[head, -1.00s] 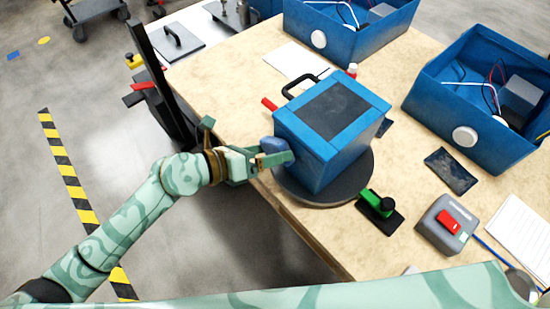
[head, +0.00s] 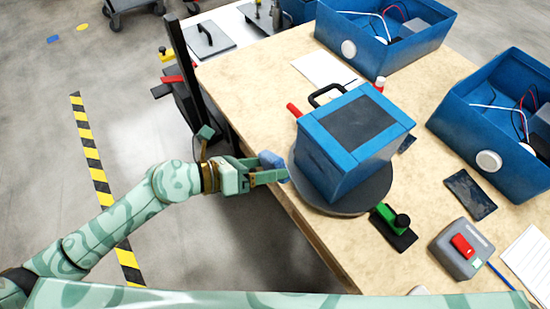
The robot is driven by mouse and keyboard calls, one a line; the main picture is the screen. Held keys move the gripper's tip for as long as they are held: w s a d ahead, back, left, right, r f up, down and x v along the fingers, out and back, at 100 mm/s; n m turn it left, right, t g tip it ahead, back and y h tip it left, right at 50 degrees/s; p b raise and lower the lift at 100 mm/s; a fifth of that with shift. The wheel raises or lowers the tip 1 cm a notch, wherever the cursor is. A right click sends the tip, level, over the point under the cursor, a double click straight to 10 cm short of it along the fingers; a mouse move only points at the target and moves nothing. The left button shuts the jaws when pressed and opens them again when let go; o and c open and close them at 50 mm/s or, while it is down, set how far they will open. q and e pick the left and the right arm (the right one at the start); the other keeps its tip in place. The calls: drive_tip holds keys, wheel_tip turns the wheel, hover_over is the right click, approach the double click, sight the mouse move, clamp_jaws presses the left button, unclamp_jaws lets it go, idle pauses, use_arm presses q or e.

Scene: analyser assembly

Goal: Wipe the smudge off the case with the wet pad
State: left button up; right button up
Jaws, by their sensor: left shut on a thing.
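The case (head: 347,170) is a closed blue box with a dark top panel. It stands on a round grey turntable (head: 372,203) near the table's left edge. My left gripper (head: 272,175) is shut on a blue pad (head: 273,161), just left of the case. A small gap seems to show between pad and case. No smudge can be made out on the faces I see; the case's far sides are hidden. My right gripper is out of the picture.
Open blue cases (head: 505,130) stand behind and to the right. A red-handled thing (head: 293,110) and a bottle (head: 379,84) are near the case.

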sight(268, 157)
use_arm(q)
drive_tip(key=shift+s+a, duration=0.1)
drive_tip(key=shift+a, duration=0.05)
drive_tip(key=shift+s+a, duration=0.9)
drive_tip(key=shift+a, duration=0.3)
drive_tip(key=shift+d, duration=0.1)
drive_tip(key=w+d+p, duration=0.1)
drive_tip(key=w+d+r+p, duration=0.1)
drive_tip(key=w+d+p, duration=0.1)
drive_tip(key=d, duration=0.1)
drive_tip(key=shift+w+d+r, duration=0.1)
drive_tip(key=shift+r, duration=0.15)
drive_tip(key=shift+w+d+p, duration=0.35)
drive_tip(key=shift+w+d, duration=0.15)
drive_tip(key=shift+d, duration=0.2)
drive_tip(key=shift+w+d, duration=0.6)
drive_tip(key=shift+d, duration=0.2)
idle(0.6)
drive_tip(key=shift+r, duration=0.1)
